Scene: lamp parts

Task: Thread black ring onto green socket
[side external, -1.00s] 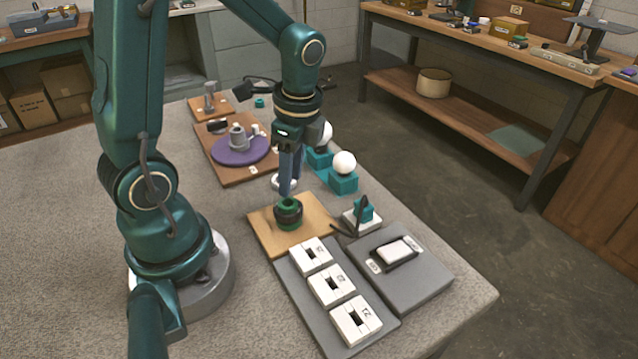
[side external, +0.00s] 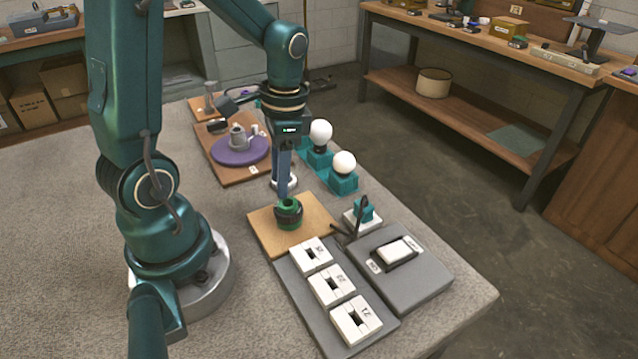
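The green socket (side external: 290,204) stands upright on a tan wooden board (side external: 262,232) in the middle of the table. The black ring (side external: 289,214) shows as a dark band around the socket, below its green top rim. The ring looks about level, and some green shows beneath it. My gripper (side external: 281,194) points down just behind and a little left of the socket, in the picture slightly above it. It appears apart from the ring. Its blue-grey fingers overlap in this view, so their opening is hidden. I see nothing held between them.
Two white bulbs (side external: 344,162) sit in teal holders behind right. A white round piece (side external: 290,183) lies behind my fingers. A grey board with white numbered blocks (side external: 331,286) and a grey plate (side external: 425,282) lie in front. A purple disc (side external: 240,151) is at back left.

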